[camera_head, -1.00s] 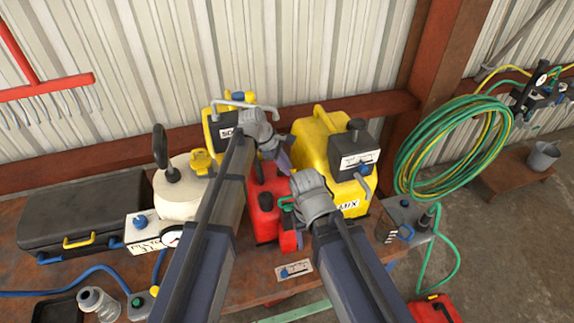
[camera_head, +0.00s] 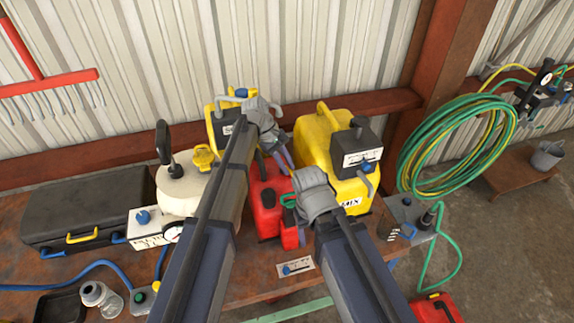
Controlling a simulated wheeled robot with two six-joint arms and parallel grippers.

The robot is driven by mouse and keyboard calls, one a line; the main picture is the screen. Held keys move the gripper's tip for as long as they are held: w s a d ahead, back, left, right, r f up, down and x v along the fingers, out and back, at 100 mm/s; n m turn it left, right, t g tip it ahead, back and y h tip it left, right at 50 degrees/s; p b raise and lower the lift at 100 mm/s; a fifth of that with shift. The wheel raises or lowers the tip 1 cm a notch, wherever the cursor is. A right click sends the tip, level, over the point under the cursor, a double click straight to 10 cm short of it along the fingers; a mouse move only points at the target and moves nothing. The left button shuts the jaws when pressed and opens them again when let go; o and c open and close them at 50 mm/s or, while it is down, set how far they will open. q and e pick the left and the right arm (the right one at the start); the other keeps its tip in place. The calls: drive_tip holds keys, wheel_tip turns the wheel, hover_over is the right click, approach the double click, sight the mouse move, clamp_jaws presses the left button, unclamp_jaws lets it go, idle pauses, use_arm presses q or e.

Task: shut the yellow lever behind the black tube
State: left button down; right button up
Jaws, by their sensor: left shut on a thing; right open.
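My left gripper (camera_head: 284,157) is shut between the red can (camera_head: 268,208) and the large yellow can (camera_head: 318,145). What its fingers hold is hidden by the gripper and the red can. My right gripper (camera_head: 293,183) is open and lower, close to the upper right side of the red can. I cannot make out the yellow lever or the black tube for certain; the arms and cans cover the area around the fingertips. The large yellow can has a black box (camera_head: 358,146) on its upper right.
A smaller yellow can (camera_head: 215,130) and a cream tank (camera_head: 178,192) with a black handle stand left of my grippers. A black case (camera_head: 75,205) is at the far left. A grey box (camera_head: 404,212) is at the right. The corrugated wall closes off the back.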

idle(0.3)
use_arm(q)
drive_tip(key=c, duration=0.8)
unclamp_jaws()
drive_tip(key=s+p+v, duration=0.1)
drive_tip(key=p+v, duration=0.6)
drive_tip(key=shift+w+r, duration=0.25)
drive_tip(key=shift+w, duration=0.3)
use_arm(e)
wheel_tip(320, 180, up, 7)
use_arm(q)
drive_tip(key=shift+a, duration=0.15)
use_arm(e)
drive_tip(key=shift+f, duration=0.15)
drive_tip(key=shift+c, duration=0.3)
